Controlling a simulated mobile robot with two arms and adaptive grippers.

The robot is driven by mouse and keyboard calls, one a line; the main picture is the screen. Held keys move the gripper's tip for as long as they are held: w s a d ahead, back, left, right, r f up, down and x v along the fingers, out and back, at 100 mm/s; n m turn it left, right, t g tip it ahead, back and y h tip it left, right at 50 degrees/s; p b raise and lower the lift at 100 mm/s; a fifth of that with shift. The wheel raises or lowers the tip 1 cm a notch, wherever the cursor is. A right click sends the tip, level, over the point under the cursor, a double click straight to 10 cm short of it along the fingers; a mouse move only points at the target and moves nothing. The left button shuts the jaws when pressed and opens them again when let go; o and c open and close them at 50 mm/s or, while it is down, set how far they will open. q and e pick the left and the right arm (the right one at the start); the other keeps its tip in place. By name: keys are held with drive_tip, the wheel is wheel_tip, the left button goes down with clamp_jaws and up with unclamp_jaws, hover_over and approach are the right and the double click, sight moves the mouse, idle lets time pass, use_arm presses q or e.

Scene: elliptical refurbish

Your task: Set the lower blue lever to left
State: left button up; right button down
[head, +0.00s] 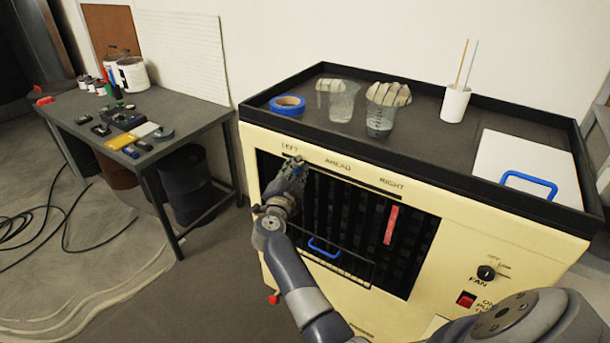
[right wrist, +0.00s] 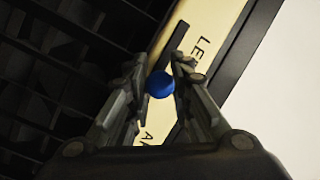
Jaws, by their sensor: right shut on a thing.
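My right gripper (head: 292,170) reaches to the upper left of the cream cabinet's front, just below the LEFT label (head: 290,147). In the right wrist view its fingers (right wrist: 160,82) are closed around a round blue knob (right wrist: 160,85), which I take to be the lever's end. The knob sits by the dark slot (right wrist: 175,48), between the LEFT lettering (right wrist: 202,48) and the start of the AHEAD lettering. In the head view the gripper hides the knob, and the lever's shaft cannot be made out. My left gripper is not in view.
The cabinet has dark vertical louvres with a red strip (head: 391,225) and a blue handle (head: 323,248) low down. Its black-rimmed top holds blue tape (head: 287,104), glasses, gloves and a white cup (head: 455,103). A cluttered workbench (head: 180,109) stands left, with floor between.

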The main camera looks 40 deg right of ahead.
drive_tip(key=w, duration=0.1)
drive_tip(key=w+a, duration=0.1)
drive_tip(key=w+b, duration=0.1)
drive_tip(key=shift+w+a+f, duration=0.1)
drive_tip(key=shift+w+a, duration=0.15)
drive_tip(key=shift+w, duration=0.05)
drive_tip(key=shift+w+a, duration=0.15)
drive_tip(key=shift+w, duration=0.2)
drive_tip(key=shift+a, duration=0.1)
drive_tip(key=c, duration=1.7)
unclamp_jaws()
drive_tip(key=shift+w, duration=0.1)
drive_tip(key=o, duration=0.3)
drive_tip(key=shift+w+a, duration=0.1)
drive_tip(key=shift+w, duration=0.1)
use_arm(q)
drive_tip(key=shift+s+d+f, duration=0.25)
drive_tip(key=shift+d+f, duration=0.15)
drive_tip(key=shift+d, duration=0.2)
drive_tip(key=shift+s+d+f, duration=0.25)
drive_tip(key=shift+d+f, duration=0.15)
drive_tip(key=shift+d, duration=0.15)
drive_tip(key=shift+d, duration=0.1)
